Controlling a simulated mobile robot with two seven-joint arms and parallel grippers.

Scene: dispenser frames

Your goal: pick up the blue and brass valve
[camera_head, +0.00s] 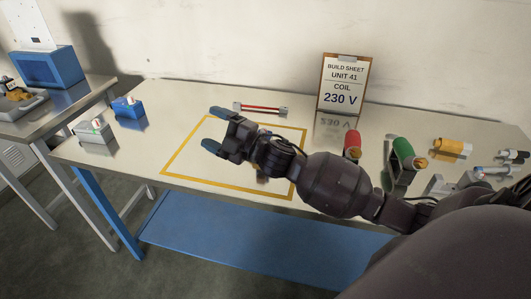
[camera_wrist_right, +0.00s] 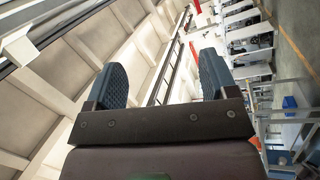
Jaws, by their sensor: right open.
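A small blue block-shaped part (camera_head: 127,107) with a pale fitting on top stands on the left of the steel table in the head view. It may be the blue and brass valve, but I cannot make out brass on it. My right gripper (camera_head: 214,129) is open and empty over the yellow-outlined square, to the right of this part and apart from it. In the right wrist view, the two blue fingers of my right gripper (camera_wrist_right: 160,85) stand apart with nothing between them. My left gripper is not in view. My right arm hides part of the square.
A grey block (camera_head: 95,131) stands beside the blue part. A red bar (camera_head: 260,109) lies behind the square (camera_head: 190,183). A build sheet sign (camera_head: 343,84), red and green parts (camera_head: 403,148) and a yellow cylinder (camera_head: 450,147) are right. A side table holds a blue bin (camera_head: 47,68).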

